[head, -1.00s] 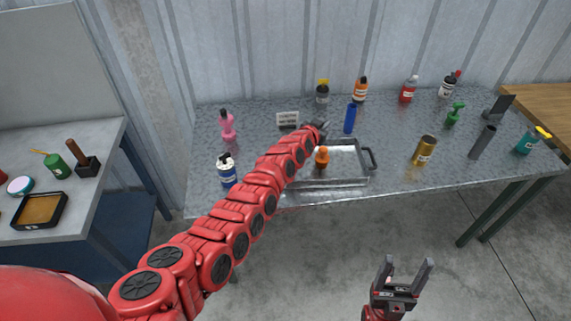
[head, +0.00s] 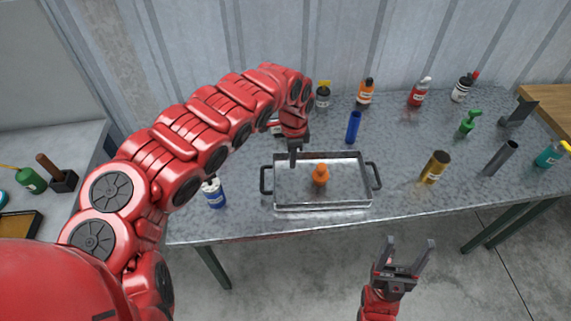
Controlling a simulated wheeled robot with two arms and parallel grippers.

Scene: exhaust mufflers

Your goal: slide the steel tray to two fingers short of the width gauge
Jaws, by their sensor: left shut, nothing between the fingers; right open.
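The steel tray (head: 345,192) is shallow and rectangular, with dark handles at its left and right ends. It lies near the table's front edge with an orange bottle (head: 320,176) standing in it. My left gripper (head: 293,162) is shut and empty, pointing down at the tray's back-left part; I cannot tell whether it touches the tray. My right gripper (head: 408,252) is open and empty, in front of the table. A dark angled plate on a foot (head: 517,114) stands at the far right; I cannot tell whether it is the width gauge.
On the metal table (head: 400,205), a blue cylinder (head: 353,127) stands behind the tray and a gold can (head: 435,167) to its right. A blue-and-white bottle (head: 214,193) stands to its left. Several bottles line the back. Bare tabletop lies between tray and gold can.

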